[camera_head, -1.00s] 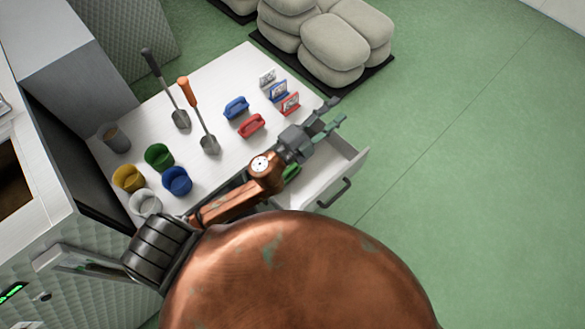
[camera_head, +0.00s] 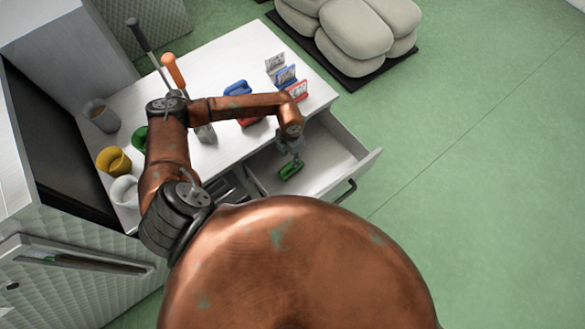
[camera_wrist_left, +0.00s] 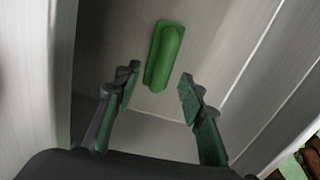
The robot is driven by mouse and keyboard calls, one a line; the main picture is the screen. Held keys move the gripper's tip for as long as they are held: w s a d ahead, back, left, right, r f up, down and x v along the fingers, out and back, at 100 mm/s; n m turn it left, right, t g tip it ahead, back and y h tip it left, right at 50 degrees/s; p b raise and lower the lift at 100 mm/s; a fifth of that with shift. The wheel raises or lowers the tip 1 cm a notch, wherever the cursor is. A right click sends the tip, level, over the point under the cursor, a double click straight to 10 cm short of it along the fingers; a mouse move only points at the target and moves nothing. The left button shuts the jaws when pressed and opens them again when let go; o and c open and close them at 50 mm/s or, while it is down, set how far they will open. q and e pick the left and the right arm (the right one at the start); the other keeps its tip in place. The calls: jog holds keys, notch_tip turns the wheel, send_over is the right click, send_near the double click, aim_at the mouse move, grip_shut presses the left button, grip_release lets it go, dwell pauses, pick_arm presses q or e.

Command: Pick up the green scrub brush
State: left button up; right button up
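The green scrub brush (camera_head: 290,170) lies in the open drawer (camera_head: 325,160) under the white table. In the left wrist view the brush (camera_wrist_left: 165,56) lies on the drawer floor, beyond the fingertips and roughly centred between them. My left gripper (camera_head: 293,150) points down into the drawer, above the brush. In the left wrist view my left gripper (camera_wrist_left: 158,92) is open, with its green-padded fingers apart and nothing between them. The brush and fingers look apart. My right gripper is not in view.
On the white table (camera_head: 235,50) stand a blue brush (camera_head: 237,88), a red brush partly behind my arm, small picture cards (camera_head: 286,75), scoops and several cups, such as a yellow one (camera_head: 113,160). Grey sacks (camera_head: 350,38) lie behind.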

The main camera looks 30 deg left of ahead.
aim_at(291, 163)
pick_arm(q)
jog(key=shift+s+f+b, duration=0.1)
jog(key=shift+f+b, duration=0.3)
jog(key=shift+f, duration=0.5)
notch_tip(291, 163, down, 5)
jog(key=b, duration=0.3)
jog(key=shift+d, duration=0.1)
jog(key=shift+r, duration=0.1)
grip_shut()
